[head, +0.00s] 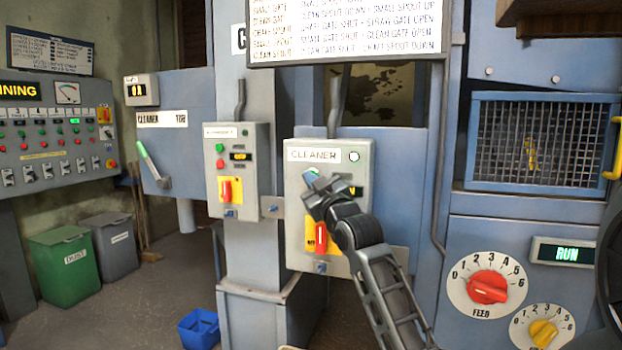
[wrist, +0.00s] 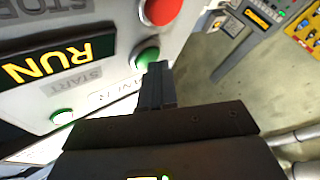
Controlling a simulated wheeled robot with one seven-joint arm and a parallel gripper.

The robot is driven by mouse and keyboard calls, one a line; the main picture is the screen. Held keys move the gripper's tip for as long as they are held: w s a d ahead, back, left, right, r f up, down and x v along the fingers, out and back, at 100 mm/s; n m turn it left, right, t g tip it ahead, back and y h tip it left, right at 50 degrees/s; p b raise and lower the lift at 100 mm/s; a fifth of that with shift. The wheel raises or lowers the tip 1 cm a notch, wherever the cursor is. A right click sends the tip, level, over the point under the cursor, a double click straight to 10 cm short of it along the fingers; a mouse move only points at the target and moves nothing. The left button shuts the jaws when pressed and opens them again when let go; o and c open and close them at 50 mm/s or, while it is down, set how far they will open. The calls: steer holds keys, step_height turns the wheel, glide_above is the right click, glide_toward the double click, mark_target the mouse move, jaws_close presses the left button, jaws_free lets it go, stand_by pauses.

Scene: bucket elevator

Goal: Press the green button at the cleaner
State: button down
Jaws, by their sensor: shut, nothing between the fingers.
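The cleaner box (head: 296,210) is a grey panel labelled CLEANER in the head view, with a pale round lamp (head: 354,156) at its top right. My gripper (head: 316,182) is shut and empty in front of the box's upper part, hiding much of its buttons and display there. In the wrist view the green button (wrist: 147,57) sits by the START label, just beyond my shut fingertips (wrist: 156,68), which overlap its edge. I cannot tell whether they touch it. The red button (wrist: 160,11) is beside it, and the display (wrist: 45,62) reads RUN.
A similar grey box (head: 237,150) with a green and a red button stands to the left. The cleaner box's red switch (head: 321,237) is below my gripper. A blue bucket (head: 198,329) is on the floor. A mesh guard (head: 541,142) and feed dials (head: 487,289) are at right.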

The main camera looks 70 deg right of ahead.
steer(key=shift+s+a, duration=0.1)
steer(key=shift+a, duration=0.7)
steer(key=shift+s+a, duration=0.2)
steer(key=shift+a, duration=2.3)
steer(key=s+a+f+m+y, duration=0.1)
steer(key=a+f+y, duration=0.1)
steer(key=a+f, duration=0.65)
steer(key=s+a+f+y, duration=0.15)
steer(key=a+f, duration=0.35)
steer(key=a, duration=0.6)
steer(key=s+a+f+m+y, duration=0.1)
steer(key=a+f+y, duration=0.2)
steer(key=a+f, duration=0.55)
steer(key=s+a+f+n+y, duration=0.2)
steer(key=s+a+f+y, duration=0.15)
steer(key=s+a, duration=0.65)
steer(key=s+a+n+g+y, duration=0.1)
steer(key=s+a+n+y, duration=0.2)
steer(key=s, duration=1)
steer(key=shift+s+r+y, duration=0.25)
steer(key=shift+s+y, duration=0.05)
steer(key=shift+y, duration=0.4)
